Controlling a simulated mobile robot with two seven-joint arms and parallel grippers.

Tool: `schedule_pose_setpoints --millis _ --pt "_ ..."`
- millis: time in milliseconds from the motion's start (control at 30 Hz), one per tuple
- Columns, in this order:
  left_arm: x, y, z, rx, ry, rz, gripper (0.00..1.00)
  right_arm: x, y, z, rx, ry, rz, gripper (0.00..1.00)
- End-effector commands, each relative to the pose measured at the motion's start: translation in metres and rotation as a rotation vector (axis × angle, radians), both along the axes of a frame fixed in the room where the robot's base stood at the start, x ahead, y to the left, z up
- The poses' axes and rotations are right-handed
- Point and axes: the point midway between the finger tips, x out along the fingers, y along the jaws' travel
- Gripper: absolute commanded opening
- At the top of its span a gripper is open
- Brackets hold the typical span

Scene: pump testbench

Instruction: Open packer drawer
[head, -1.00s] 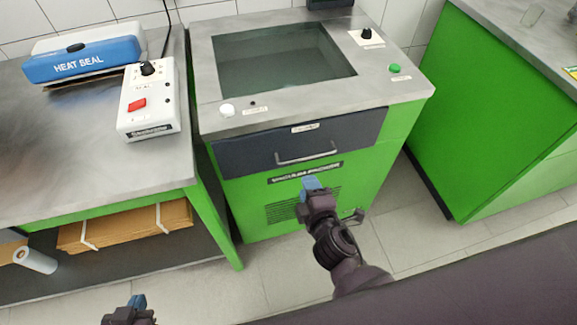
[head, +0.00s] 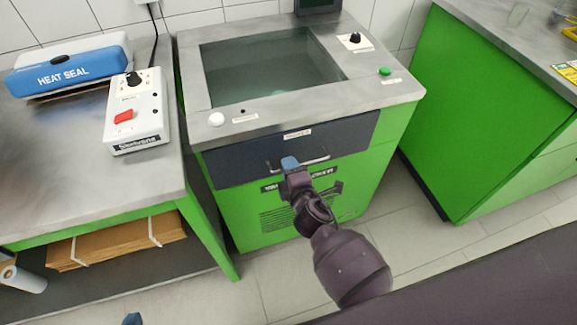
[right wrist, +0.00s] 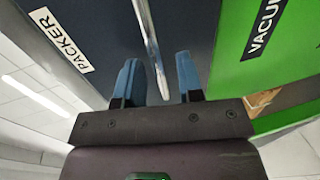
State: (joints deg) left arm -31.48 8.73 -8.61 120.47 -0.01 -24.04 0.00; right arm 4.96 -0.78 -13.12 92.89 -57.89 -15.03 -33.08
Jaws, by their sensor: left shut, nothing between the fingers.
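The packer drawer (head: 235,164) is a dark front panel on the green vacuum packer (head: 255,222). It looks flush with the cabinet. Its silver bar handle (head: 318,160) also crosses the right wrist view (right wrist: 150,40). My left gripper (head: 131,319) shows only a blue fingertip at the bottom edge, shut and empty.
A metal bench with a blue heat sealer (head: 65,75) and a white control box (head: 137,120) stands at left. A green cabinet (head: 480,110) stands at right. Floor in front of the packer (head: 285,270) is clear.

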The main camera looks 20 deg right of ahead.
Motion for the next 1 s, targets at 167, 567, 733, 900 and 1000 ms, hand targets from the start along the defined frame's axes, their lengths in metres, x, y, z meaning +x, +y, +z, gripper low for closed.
schedule_pose_setpoints --millis 167,567,733,900,1000 --pt "-0.0007 0.0012 -0.0023 0.004 0.005 -0.003 0.00 0.0090 0.0002 -0.0024 0.000 0.001 0.000 0.34" --pt "0.0000 0.0005 -0.0020 0.002 0.004 -0.001 0.00 0.0101 0.0003 -0.0019 0.001 0.000 0.000 0.19" --pt "0.0005 -0.0014 -0.0020 -0.004 0.003 0.005 0.00 0.0100 0.0003 -0.0019 0.001 0.000 0.000 0.00" --pt "0.0008 -0.0023 -0.0020 -0.007 0.002 0.007 0.00 0.0100 0.0004 -0.0020 0.001 0.000 0.000 0.00" --pt "0.0008 -0.0022 -0.0020 -0.007 0.002 0.007 0.00 0.0100 0.0004 -0.0020 0.001 0.000 0.000 0.00"
